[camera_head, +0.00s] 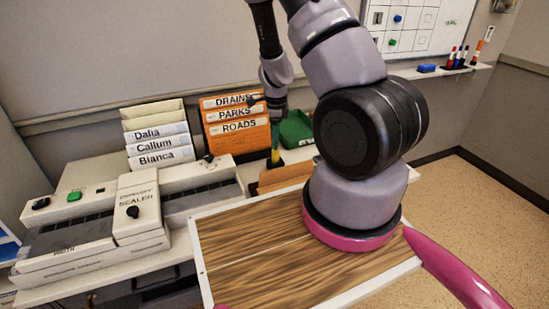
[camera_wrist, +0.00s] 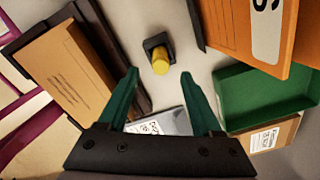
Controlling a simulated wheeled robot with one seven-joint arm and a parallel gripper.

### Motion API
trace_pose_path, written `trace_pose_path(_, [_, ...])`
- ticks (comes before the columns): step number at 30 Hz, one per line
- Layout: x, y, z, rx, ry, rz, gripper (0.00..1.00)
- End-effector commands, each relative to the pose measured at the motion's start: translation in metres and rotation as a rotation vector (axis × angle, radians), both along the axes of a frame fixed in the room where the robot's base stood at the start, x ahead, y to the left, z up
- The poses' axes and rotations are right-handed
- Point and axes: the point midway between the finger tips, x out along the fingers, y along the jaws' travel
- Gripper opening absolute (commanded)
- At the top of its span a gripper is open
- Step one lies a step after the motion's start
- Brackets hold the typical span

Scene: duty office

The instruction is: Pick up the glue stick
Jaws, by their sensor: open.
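In the wrist view a short yellow cylinder (camera_wrist: 160,62), which looks like the glue stick, stands in or on a small black square block (camera_wrist: 155,43) on the light counter; no label on it can be read. My gripper (camera_wrist: 160,74) is open, with its two green fingers apart and nothing held between them. The yellow cylinder shows just beyond the fingertips, roughly centred between them. In the head view my gripper reaches down behind the wooden board, and a small yellow piece (camera_head: 275,156) shows there.
An orange file rack (camera_head: 235,128) and a green tray (camera_wrist: 262,94) stand close by. A brown envelope (camera_wrist: 68,69) sits in a dark holder at the left of the wrist view. A sealer machine (camera_head: 137,210) and a wood-topped board (camera_head: 250,255) are nearer.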

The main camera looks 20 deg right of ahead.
Motion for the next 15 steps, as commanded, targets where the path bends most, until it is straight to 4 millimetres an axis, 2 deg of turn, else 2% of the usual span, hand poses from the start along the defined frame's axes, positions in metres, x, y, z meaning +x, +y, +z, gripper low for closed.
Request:
trace_pose_path(5, [0.0, 0.0, -0.013, 0.001, 0.002, -0.002, 0.67])
trace_pose_path(12, [0.003, 0.001, -0.049, 0.002, 0.002, 0.0, 0.67])
trace_pose_path(15, [0.003, 0.001, -0.056, 0.002, 0.001, 0.0, 0.67])
